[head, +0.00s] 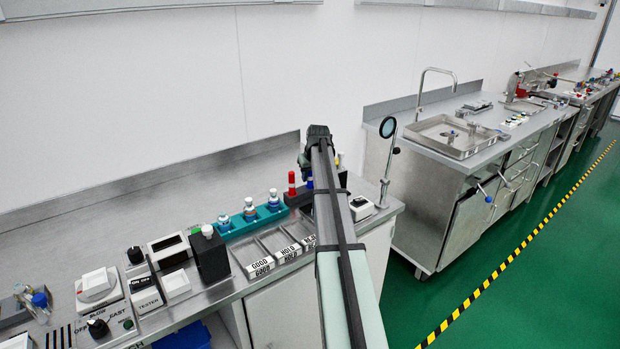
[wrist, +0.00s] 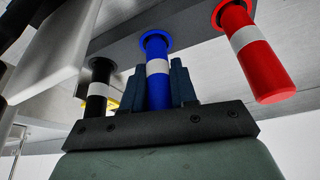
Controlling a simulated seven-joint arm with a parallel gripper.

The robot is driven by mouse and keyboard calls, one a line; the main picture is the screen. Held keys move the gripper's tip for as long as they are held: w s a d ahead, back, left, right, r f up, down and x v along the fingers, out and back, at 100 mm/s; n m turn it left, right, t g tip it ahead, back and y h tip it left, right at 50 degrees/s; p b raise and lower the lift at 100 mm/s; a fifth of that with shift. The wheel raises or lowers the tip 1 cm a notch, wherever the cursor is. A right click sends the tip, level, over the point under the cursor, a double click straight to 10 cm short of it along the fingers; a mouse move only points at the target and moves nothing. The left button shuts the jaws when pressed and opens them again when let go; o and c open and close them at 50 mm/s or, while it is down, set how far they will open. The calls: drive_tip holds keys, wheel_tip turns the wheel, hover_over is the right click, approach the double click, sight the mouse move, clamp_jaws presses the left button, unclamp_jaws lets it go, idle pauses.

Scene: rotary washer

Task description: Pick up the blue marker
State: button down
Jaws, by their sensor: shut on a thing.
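The blue marker (wrist: 158,90), with a white band, has its far end at a blue ring on the dark holder (wrist: 190,22). My gripper (wrist: 158,82) has a finger on each side of the marker and is shut on it. The marker still looks seated in the holder. In the head view a small part of the blue marker (head: 309,184) shows beside my arm, which hides my fingers. The red marker (wrist: 255,55) and black marker (wrist: 97,90) stand in the same holder on either side; the red one also shows in the head view (head: 291,183).
A teal rack (head: 236,227) with several small bottles stands left of the holder. Labelled metal trays (head: 268,244) lie in front. A magnifier on a stand (head: 387,150) is to the right. A switch box (head: 361,205) sits nearby.

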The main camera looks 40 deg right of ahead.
wheel_tip(320, 180, up, 15)
idle(1.8)
drive_tip(key=s+a+n+y, duration=0.2)
drive_tip(key=a+n, duration=0.4)
drive_tip(key=a, duration=1.1)
drive_tip(key=shift+s+a, duration=0.2)
drive_tip(key=shift+s, duration=0.2)
drive_tip(key=shift+f, duration=0.15)
